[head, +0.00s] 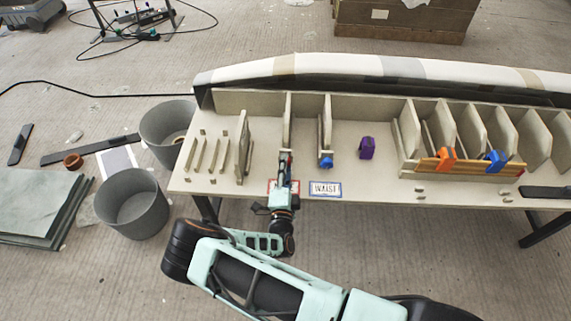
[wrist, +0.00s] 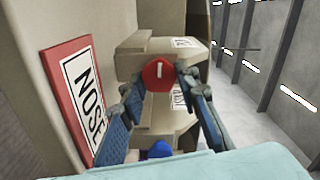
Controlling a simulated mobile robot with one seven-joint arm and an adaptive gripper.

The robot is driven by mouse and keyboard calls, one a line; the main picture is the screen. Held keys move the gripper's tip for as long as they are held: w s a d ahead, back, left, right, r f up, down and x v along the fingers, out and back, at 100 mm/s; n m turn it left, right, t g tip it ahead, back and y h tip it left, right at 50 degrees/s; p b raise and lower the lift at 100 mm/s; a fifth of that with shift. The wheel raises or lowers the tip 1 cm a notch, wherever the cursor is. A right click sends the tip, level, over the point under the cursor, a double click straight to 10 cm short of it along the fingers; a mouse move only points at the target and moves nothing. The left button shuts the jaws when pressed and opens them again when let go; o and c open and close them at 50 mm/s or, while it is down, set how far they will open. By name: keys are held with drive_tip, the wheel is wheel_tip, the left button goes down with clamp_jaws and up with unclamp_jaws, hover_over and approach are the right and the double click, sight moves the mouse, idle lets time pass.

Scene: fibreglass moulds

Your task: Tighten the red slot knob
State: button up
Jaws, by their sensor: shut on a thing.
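The red slot knob (wrist: 158,76) is centred in the wrist view, with a short pale line standing near upright on its face. My gripper (wrist: 160,80) has its two blue-padded fingers on either side of the knob, shut on it. In the head view my gripper (head: 285,168) reaches over the table's front edge to the divider left of the blue knob (head: 326,162). There the gripper mostly hides the red knob. The red-framed NOSE sign (wrist: 82,98) is left of the fingers in the wrist view.
The blue-framed WAIST sign (head: 325,190) lies right of my gripper on the table (head: 228,184). A purple block (head: 367,148) stands farther right. Upright panels and an orange clamp (head: 446,158) fill the table's right side. Grey bins (head: 131,203) stand on the floor at left.

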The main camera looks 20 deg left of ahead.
drive_tip(key=m, duration=0.3)
drive_tip(key=shift+m+p, duration=0.35)
drive_tip(key=shift+m, duration=0.05)
drive_tip(key=m+p, duration=0.1)
drive_tip(key=m, duration=0.3)
drive_tip(key=shift+m, duration=0.3)
drive_tip(key=m+p, duration=0.1)
drive_tip(key=m, duration=0.3)
drive_tip(key=shift+a+f, duration=0.1)
drive_tip(key=m, duration=0.4)
drive_tip(key=shift+p, duration=0.3)
drive_tip(key=m+p, duration=0.1)
drive_tip(key=m, duration=0.3)
drive_tip(key=shift+a+m, duration=0.1)
drive_tip(key=shift+m, duration=0.2)
drive_tip(key=m+p, duration=0.1)
drive_tip(key=m, duration=0.3)
drive_tip(key=shift+m, duration=0.3)
drive_tip(key=m, duration=0.4)
drive_tip(key=shift+a+p, duration=0.1)
drive_tip(key=shift+p, duration=0.3)
drive_tip(key=shift+m+p, duration=0.35)
drive_tip(key=shift+m, duration=1.75)
